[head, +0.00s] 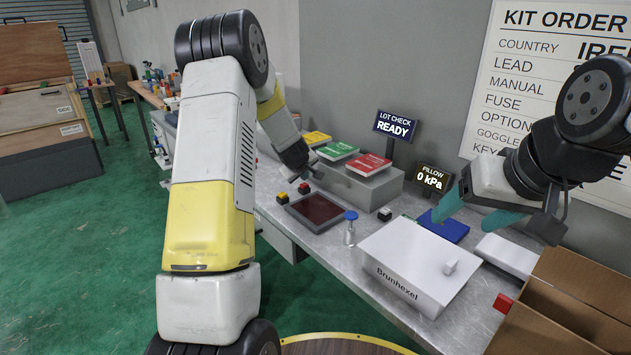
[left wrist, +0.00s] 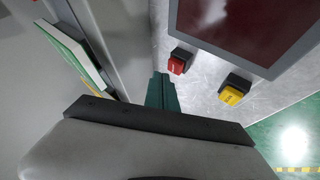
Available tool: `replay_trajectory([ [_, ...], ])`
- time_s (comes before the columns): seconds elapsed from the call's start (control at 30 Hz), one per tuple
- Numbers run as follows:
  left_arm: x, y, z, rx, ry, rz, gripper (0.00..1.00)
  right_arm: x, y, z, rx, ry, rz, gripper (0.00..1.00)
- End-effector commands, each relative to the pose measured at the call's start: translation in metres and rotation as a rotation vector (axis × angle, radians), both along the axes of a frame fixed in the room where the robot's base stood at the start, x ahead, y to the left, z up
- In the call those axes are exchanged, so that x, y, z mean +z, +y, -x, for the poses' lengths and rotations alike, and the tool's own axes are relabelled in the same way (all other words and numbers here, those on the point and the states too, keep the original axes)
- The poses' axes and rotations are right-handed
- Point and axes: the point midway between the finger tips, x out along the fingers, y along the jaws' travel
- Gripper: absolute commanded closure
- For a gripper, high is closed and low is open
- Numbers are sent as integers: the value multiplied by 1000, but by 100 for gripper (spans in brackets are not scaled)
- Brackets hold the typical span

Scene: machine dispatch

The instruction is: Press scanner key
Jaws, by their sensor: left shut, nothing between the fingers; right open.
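The scanner is a flat panel with a dark red glass (head: 315,208) on the metal bench; its glass also shows in the left wrist view (left wrist: 245,25). Beside it are a red key (head: 304,188) and a yellow key (head: 282,198). The left wrist view shows the red key (left wrist: 178,63) and the yellow key (left wrist: 234,92). My left gripper (head: 317,175) is shut and empty, just behind the red key; its teal fingers (left wrist: 162,92) look close to the red key but apart from it. My right gripper (head: 475,208) is open near a blue pad (head: 443,227).
A "LOT CHECK READY" sign (head: 394,125) and a "PILLOW 0 kPa" display (head: 433,178) stand behind. A blue-topped stamp-like thing (head: 350,228), white box (head: 410,262) and open carton (head: 560,300) are to the right.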

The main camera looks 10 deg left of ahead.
Motion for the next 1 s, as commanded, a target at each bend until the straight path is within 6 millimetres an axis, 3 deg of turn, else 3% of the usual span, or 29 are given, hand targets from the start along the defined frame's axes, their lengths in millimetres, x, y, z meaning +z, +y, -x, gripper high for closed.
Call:
replay_trajectory([
  [1.0, -12, 0, 0, 0, 1, 0, 100, 0, 0, 0, 0, 0, 0, 34],
])
